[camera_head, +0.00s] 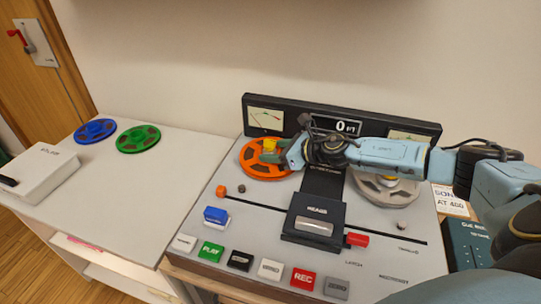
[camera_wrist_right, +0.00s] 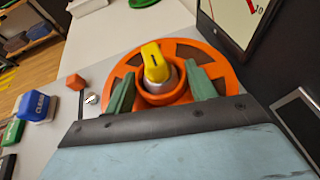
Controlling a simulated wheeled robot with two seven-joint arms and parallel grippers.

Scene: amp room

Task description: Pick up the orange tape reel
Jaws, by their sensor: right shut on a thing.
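The orange tape reel (camera_head: 262,168) sits flat at the left side of the tape deck, around a spindle with a yellow cap (camera_head: 269,145). In the right wrist view the orange reel (camera_wrist_right: 214,62) fills the middle, with the yellow cap (camera_wrist_right: 155,62) standing up through its hub. My right gripper (camera_head: 276,155) reaches in from the right, and its green fingers (camera_wrist_right: 163,92) are shut on the reel's raised orange hub, one on each side. Part of the reel is hidden behind the gripper. My left gripper is out of view.
A grey reel (camera_head: 385,188) sits at the deck's right, under my right arm. A dark head block (camera_head: 315,218) stands mid-deck, with several buttons in front. Blue (camera_head: 95,131) and green (camera_head: 138,138) reels lie on the left table beside a white box (camera_head: 38,172).

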